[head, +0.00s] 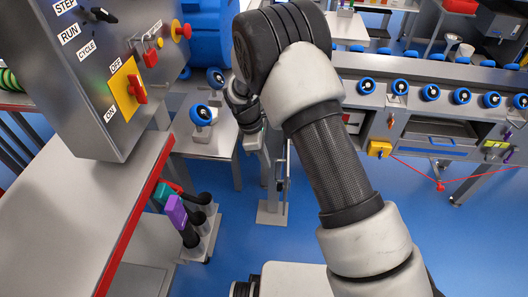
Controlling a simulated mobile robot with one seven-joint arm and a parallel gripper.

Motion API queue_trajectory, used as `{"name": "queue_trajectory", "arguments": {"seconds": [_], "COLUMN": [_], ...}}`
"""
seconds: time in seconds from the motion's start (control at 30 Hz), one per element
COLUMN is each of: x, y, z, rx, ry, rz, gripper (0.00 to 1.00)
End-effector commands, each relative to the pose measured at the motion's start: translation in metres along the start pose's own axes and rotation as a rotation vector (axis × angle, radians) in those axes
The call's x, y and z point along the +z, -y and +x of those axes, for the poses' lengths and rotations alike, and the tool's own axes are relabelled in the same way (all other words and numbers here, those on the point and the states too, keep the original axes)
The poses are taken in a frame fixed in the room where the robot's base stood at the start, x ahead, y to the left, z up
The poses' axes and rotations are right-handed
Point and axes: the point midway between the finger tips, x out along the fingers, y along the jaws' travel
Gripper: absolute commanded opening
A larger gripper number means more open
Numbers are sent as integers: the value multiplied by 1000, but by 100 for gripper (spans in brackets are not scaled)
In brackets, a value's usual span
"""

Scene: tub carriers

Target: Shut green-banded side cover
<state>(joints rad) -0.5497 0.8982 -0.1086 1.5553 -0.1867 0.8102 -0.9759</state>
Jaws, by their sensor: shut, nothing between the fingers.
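I cannot make out a side cover with a green band for certain. A narrow upright grey frame with a dark bar (282,172) stands just right of and below my gripper; I cannot tell whether it is part of the cover. My gripper (262,152) is small in the head view, pointing down at the end of my bent arm, with its fingers shut and nothing seen between them. My wrist and forearm hide part of the area behind. Whether the gripper touches the frame is unclear.
A grey control box (105,75) with a yellow-and-red switch stands at left above a red-edged bench (70,215). Purple and teal handled items (176,212) stand below. A grey bench with blue-ringed gauges (431,92) and a red cord (440,186) lies right. Blue floor (270,240) is open ahead.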

Motion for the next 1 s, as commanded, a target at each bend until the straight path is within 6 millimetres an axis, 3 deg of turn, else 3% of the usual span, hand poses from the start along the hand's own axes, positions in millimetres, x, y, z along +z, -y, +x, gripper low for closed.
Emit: {"name": "queue_trajectory", "arguments": {"seconds": [0.03,0.17,0.3,0.5,1.0], "x": [0,0,22,37,43], "y": [1,1,0,0,0], "z": [14,40,44,47,48], "rx": [-3,-3,0,0,3], "ry": [3,1,0,-1,-1], "rz": [0,1,5,3,-6], "gripper": [0,0,0,0,0]}}
